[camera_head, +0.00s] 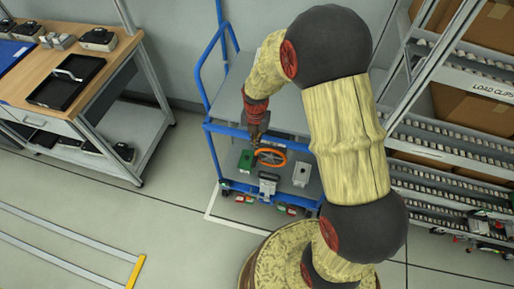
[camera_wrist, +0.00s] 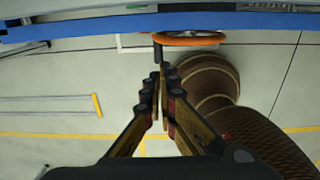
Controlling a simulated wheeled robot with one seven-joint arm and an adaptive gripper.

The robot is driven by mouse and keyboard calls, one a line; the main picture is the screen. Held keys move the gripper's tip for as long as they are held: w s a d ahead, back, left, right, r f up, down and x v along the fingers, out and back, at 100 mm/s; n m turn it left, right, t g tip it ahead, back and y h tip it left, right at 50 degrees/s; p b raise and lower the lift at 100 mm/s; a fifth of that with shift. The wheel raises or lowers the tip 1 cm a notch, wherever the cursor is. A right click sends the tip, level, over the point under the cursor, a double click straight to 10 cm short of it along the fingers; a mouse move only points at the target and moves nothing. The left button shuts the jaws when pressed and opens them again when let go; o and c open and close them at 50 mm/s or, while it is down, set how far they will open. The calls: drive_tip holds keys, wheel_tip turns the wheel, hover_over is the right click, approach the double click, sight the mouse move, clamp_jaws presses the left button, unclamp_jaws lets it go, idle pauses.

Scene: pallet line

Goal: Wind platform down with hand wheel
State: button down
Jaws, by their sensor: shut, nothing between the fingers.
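The orange hand wheel (camera_head: 271,157) is on the front side of a blue-framed cart, below its grey platform (camera_head: 285,108). In the wrist view the wheel (camera_wrist: 190,40) appears nearly edge-on near the top, with a dark handle (camera_wrist: 158,54) sticking out from its left side. My gripper (camera_head: 256,146) is just left of the wheel in the head view. In the wrist view my gripper (camera_wrist: 160,75) is shut and empty, its fingertips close to the handle's end. I cannot tell whether they touch it. My arm hides the right part of the cart.
A green box (camera_head: 246,160) sits left of the wheel, and a grey box (camera_head: 301,174) to its right. A wooden workbench (camera_head: 112,60) with a black tray (camera_head: 66,81) stands left. A shelf rack (camera_head: 445,130) stands right.

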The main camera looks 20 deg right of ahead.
sight(254, 161)
wheel_tip(254, 161, down, 13)
drive_tip(key=b, duration=0.3)
drive_tip(key=shift+a+r+b, duration=0.1)
drive_tip(key=shift+r+b, duration=0.1)
drive_tip(key=shift+b, duration=0.2)
drive_tip(key=shift+w+a+f, duration=0.15)
drive_tip(key=shift+f, duration=0.25)
